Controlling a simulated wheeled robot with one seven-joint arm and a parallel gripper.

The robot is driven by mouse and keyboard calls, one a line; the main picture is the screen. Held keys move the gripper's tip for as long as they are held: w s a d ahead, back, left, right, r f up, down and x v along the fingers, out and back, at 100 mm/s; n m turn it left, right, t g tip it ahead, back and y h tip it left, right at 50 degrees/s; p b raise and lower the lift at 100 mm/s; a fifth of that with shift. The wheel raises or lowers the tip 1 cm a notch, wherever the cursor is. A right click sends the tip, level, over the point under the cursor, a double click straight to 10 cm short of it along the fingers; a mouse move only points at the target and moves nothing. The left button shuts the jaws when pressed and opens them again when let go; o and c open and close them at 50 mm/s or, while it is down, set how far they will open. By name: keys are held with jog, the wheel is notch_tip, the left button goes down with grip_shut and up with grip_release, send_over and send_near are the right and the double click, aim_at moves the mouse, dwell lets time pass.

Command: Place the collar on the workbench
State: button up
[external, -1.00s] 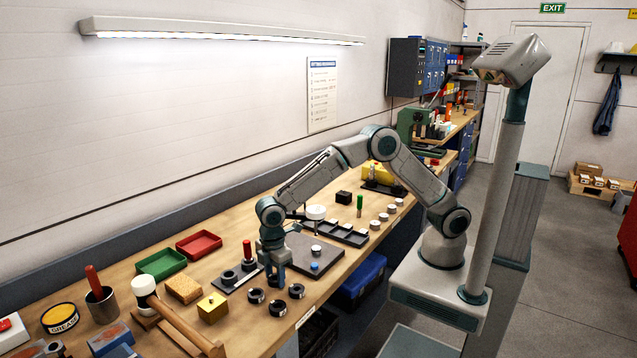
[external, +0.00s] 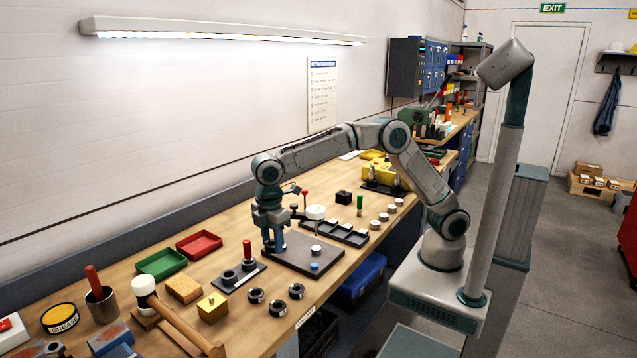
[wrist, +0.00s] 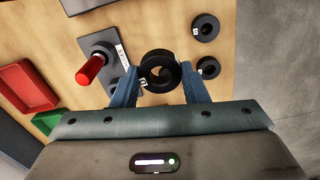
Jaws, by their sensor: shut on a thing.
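My gripper (wrist: 160,88) is shut on a dark ring-shaped collar (wrist: 148,72), seen in the wrist view between the two fingertips with its hole facing the camera. In the external view my gripper (external: 273,248) points down over the workbench (external: 215,237), near the left corner of a dark flat plate; the held collar cannot be made out there. The collar appears held above the bench. Several similar dark collars lie flat at the front edge, including a left one (external: 256,295), a front one (external: 278,308) and a right one (external: 297,290).
A dark fixture plate (external: 232,287) with a red-handled tool (external: 247,250) stands left of my gripper. The dark flat plate (external: 300,250) lies to its right. A red tray (external: 199,245) and a green tray (external: 160,263) sit behind. Bare wood shows around the front collars.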

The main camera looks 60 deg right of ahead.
notch_tip(320, 180, up, 11)
jog(key=w+d+m+p, duration=0.1)
jog(key=w+d+m, duration=0.25)
jog(key=d, duration=0.85)
jog(key=w+d+r+m+p, duration=0.15)
jog(key=w+d, duration=0.35)
jog(key=d, duration=0.7)
jog(key=w+d+m, duration=0.3)
jog(key=w+d, duration=0.2)
jog(key=d, duration=0.7)
jog(key=s+d+m+p, duration=0.1)
jog(key=s+d+m, duration=0.15)
jog(key=d, duration=0.75)
jog(key=s+d+m, duration=0.2)
jog(key=s+d, duration=0.2)
jog(key=d, duration=0.6)
jog(key=s+d+f+m+p, duration=0.2)
jog(key=s+d+m, duration=0.5)
jog(key=s+d, duration=0.9)
send_over(374, 204)
notch_tip(374, 204, down, 18)
jog(key=shift+a+p, duration=0.1)
jog(key=shift+p, duration=0.25)
jog(key=shift+f, duration=2.05)
